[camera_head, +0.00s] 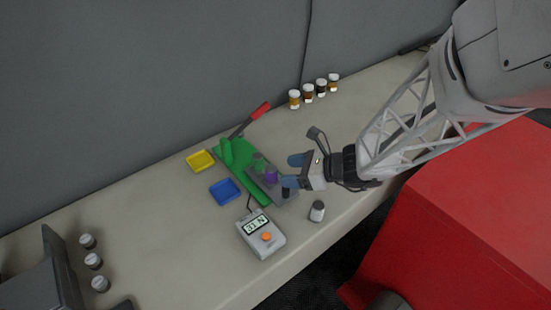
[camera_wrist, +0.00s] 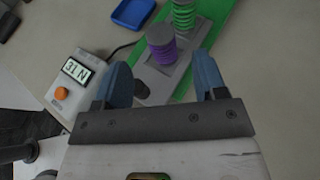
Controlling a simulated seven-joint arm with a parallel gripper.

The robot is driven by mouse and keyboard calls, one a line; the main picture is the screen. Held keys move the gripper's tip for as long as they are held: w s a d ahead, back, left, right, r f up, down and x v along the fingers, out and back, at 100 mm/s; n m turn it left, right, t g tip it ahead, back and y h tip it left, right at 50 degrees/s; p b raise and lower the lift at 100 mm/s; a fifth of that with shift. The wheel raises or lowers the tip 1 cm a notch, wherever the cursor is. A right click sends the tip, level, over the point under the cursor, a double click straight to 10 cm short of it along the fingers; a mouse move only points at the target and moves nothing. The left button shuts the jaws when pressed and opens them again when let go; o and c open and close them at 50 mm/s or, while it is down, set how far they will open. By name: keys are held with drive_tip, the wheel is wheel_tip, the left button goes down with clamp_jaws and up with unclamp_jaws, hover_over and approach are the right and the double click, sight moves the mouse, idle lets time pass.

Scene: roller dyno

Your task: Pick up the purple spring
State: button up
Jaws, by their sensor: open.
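The purple spring (camera_head: 270,175) stands upright on the grey plate of the green-based device (camera_head: 243,172). In the wrist view the purple spring (camera_wrist: 161,47) has a grey cap on top and lies just ahead of the space between my fingers. My gripper (camera_head: 292,171) is open and empty, its blue fingertips close to the right of the spring in the head view. In the wrist view my gripper (camera_wrist: 163,75) points toward the spring, with one finger on each side. A green spring (camera_head: 258,161) stands behind the purple one; it also shows in the wrist view (camera_wrist: 184,15).
A meter (camera_head: 261,236) reading 31 N, with an orange knob, stands in front. A blue tray (camera_head: 225,191) and a yellow tray (camera_head: 200,160) lie left. A red-handled lever (camera_head: 260,111) rises behind. A grey-capped bottle (camera_head: 317,211) stands near the table's front edge.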

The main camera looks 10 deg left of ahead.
sight(275, 169)
drive_tip(key=shift+x, duration=2.6)
drive_tip(key=shift+w, duration=0.15)
drive_tip(key=c, duration=1)
drive_tip(key=shift+c, duration=0.2)
drive_tip(key=shift+r, duration=0.2)
